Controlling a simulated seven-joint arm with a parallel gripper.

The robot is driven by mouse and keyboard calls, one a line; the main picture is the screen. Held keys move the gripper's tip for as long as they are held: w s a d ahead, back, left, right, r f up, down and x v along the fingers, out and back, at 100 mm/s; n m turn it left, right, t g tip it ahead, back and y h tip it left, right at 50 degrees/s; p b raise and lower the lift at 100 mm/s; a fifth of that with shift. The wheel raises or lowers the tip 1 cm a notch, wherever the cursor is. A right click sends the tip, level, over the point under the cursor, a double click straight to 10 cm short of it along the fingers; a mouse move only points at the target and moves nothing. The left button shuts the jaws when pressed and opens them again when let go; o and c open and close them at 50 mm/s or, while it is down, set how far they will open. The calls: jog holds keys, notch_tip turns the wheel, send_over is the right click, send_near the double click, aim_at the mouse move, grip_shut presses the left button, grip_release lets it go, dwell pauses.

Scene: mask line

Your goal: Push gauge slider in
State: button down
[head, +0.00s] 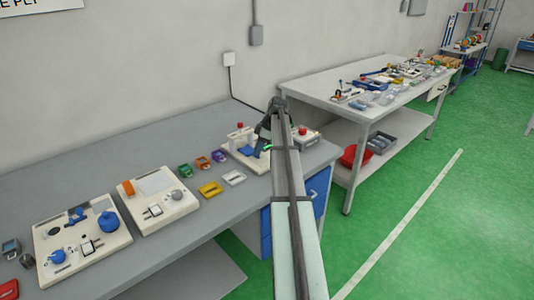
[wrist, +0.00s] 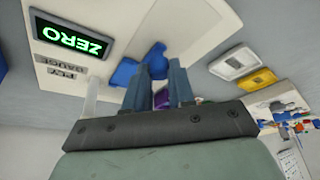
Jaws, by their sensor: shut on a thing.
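The ply gauge (head: 250,164) is a white unit near the right end of the grey bench. In the wrist view its panel (wrist: 104,82) carries a "PLY GAUGE" label and a display (wrist: 72,36) reading "ZERO" in green. A blue part (wrist: 124,71), seemingly the slider, stands at the gauge; it shows partly in the head view. My gripper (wrist: 159,64) is at the gauge with its two grey-blue fingers shut on the blue part. The fingers hide much of the contact, and my arm covers part of the gauge in the head view.
A yellow frame (head: 211,189) and a white frame (head: 234,178) lie in front of the gauge. Two white fixture boards (head: 158,217) stand further left. A second table (head: 370,105) is behind at right.

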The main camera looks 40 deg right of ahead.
aim_at(247, 152)
jog(key=w, duration=0.5)
jog(key=shift+w, duration=0.1)
jog(key=c, duration=1)
grip_release()
jog(key=v, duration=1.4)
jog(key=shift+f, duration=0.1)
